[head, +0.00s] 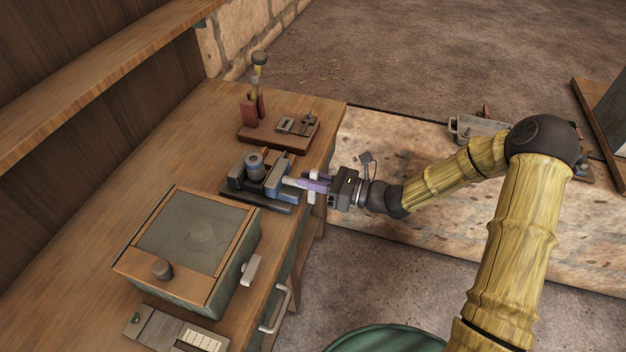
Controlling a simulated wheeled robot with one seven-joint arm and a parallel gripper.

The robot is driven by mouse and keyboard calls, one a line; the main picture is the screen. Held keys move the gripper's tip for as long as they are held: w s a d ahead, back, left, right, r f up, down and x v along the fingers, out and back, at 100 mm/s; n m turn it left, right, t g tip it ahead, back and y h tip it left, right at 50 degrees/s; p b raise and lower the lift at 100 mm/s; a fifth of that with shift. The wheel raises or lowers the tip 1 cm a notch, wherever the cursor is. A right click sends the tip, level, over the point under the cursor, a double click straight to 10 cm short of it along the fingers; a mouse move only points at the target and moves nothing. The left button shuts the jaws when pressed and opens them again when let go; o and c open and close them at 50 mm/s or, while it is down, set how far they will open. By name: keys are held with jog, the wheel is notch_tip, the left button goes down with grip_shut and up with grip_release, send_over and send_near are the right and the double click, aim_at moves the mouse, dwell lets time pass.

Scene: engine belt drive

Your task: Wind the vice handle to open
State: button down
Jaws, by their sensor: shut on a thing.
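The vice (258,181) is a blue-grey block with a dark base on the bench, near its right edge. A round grey part (255,166) stands at its jaws; I cannot tell whether it is clamped. The vice's screw end points right, toward the bench edge. My gripper (318,186) reaches in from the right, level with the vice, and is shut on the vice handle (313,196), a pale bar at the screw end. The purple fingers hide part of the handle. The gap between the jaws is too small to read.
A keypad-like panel (178,332) is at the near edge. Bench handles stick out at the right.

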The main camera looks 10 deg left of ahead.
jog(key=shift+r+n+b, duration=0.1)
jog(key=shift+n+b, duration=0.25)
jog(key=shift+n, duration=0.65)
jog(key=shift+s+a+n, duration=0.25)
jog(key=shift+n, duration=0.15)
jog(key=shift+r, duration=0.1)
jog(key=c, duration=1.6)
grip_release()
jog(key=shift+d, duration=0.1)
